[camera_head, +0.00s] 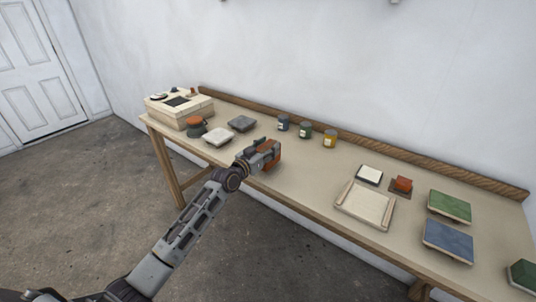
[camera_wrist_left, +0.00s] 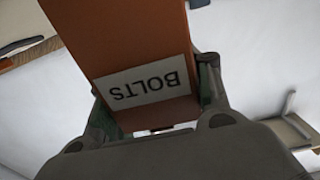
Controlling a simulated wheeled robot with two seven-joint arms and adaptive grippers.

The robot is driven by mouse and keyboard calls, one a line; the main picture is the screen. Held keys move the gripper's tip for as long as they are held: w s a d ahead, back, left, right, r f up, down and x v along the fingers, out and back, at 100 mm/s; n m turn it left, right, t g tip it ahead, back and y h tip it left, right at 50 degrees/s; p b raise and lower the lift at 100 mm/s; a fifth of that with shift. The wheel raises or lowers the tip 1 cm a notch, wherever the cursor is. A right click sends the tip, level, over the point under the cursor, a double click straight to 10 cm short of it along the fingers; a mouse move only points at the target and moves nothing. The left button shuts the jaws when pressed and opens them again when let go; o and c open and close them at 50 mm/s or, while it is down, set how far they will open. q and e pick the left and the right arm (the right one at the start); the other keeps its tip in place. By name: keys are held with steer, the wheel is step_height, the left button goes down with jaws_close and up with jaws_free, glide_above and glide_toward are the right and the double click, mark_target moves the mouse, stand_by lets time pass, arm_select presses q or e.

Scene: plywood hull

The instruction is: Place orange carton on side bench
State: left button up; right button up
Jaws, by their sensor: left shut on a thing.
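The orange carton (camera_head: 276,150) is brown-orange and partly hidden by my left gripper in the head view. In the left wrist view the carton (camera_wrist_left: 125,40) carries a white label reading BOLTS, upside down in the picture. My left gripper (camera_head: 262,157) is shut on the carton, with a finger on each side of it. In the head view they appear at the front part of the long bench (camera_head: 305,178), which has a beige top and wooden legs. I cannot tell whether the carton touches the bench top. My right gripper is not in view.
Three small jars (camera_head: 305,131) stand behind the carton. A grey block (camera_head: 242,123), a pale block (camera_head: 218,137) and a wooden box (camera_head: 180,112) are to the left.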

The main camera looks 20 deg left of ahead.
arm_select(q)
step_height(320, 180, down, 2)
steer(key=shift+f, duration=0.3)
steer(key=o, duration=1)
steer(key=shift+f, duration=0.1)
steer(key=shift+o, duration=0.9)
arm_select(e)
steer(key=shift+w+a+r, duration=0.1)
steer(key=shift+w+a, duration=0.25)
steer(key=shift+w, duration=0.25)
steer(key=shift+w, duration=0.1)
